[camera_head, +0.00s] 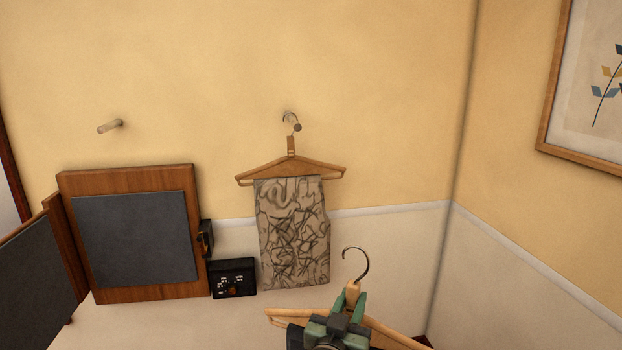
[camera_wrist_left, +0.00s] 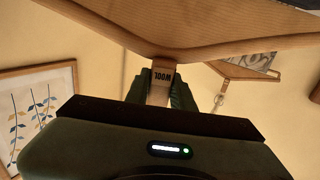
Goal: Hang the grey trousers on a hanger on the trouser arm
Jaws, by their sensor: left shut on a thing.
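My left gripper (camera_head: 347,304) is shut on the neck of a wooden hanger (camera_head: 391,330), low in front of the wall. The hanger's metal hook points up above the green fingers. In the left wrist view, the gripper (camera_wrist_left: 160,90) grips the neck, which bears the word WOOL, and the hanger's wooden arms (camera_wrist_left: 120,35) spread above it. Dark patches show below this hanger in the head view; I cannot tell whether they are the grey trousers. A wall peg (camera_head: 109,126) at the left is bare. My right gripper is not in view.
Another wooden hanger (camera_head: 290,169) hangs on the right peg (camera_head: 292,121) with a beige, dark-patterned cloth (camera_head: 293,235) over its bar. A wood-framed dark panel (camera_head: 135,240) and a small black box (camera_head: 233,279) are at the left. A framed picture (camera_head: 590,90) hangs at the right.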

